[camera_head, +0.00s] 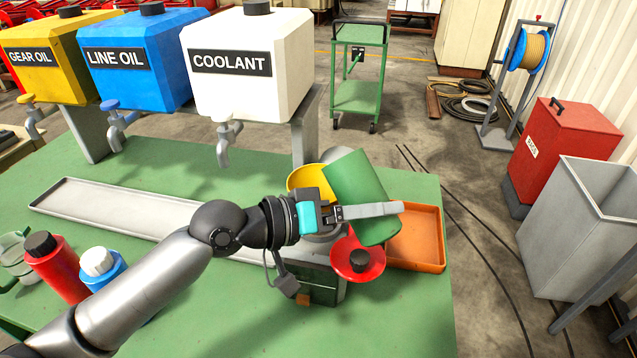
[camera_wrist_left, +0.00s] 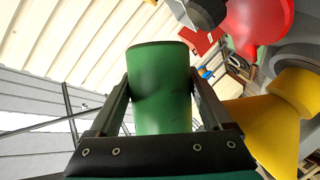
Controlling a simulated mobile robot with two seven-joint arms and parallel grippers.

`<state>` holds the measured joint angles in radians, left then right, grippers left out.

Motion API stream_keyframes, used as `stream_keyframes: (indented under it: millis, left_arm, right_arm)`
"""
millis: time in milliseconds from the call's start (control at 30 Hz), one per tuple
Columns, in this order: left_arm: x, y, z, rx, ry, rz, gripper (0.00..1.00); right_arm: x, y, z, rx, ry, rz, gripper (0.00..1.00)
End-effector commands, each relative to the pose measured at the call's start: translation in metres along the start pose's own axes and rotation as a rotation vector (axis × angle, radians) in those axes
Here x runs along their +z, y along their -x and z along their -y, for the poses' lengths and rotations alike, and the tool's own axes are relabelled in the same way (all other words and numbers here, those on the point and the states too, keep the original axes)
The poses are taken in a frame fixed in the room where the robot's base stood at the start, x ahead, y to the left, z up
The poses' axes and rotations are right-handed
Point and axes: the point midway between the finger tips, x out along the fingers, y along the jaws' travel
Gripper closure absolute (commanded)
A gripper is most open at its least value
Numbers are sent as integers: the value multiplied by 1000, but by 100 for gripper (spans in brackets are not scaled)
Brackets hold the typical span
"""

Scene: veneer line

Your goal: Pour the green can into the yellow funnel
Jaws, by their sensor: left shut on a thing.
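The green can (camera_head: 355,182) is held above the right part of the green table and leans with its upper end to the left. My left gripper (camera_head: 372,211) is shut around its side; in the left wrist view both fingers flank the can (camera_wrist_left: 161,90). The yellow funnel (camera_head: 303,178) is just left of the can, partly hidden behind my gripper and the can. In the left wrist view the yellow funnel (camera_wrist_left: 268,125) lies to the right of the can, apart from it. No flow from the can is visible. My right gripper is not in view.
A long grey tray (camera_head: 120,207) crosses the table. Coolant (camera_head: 250,68), blue and yellow tanks with taps stand behind. Red and blue bottles stand at left.

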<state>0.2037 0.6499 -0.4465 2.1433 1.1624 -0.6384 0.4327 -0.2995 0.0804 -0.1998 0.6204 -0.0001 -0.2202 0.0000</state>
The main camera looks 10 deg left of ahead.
Motion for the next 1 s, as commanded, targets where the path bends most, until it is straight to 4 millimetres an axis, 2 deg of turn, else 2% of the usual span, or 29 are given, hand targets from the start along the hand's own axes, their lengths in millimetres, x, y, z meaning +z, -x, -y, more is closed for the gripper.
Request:
stream_keyframes:
  millis: [1000]
  left_arm:
    - [2, -1, -2, 46, 104, -10, 98]
  right_arm:
    - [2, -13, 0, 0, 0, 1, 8]
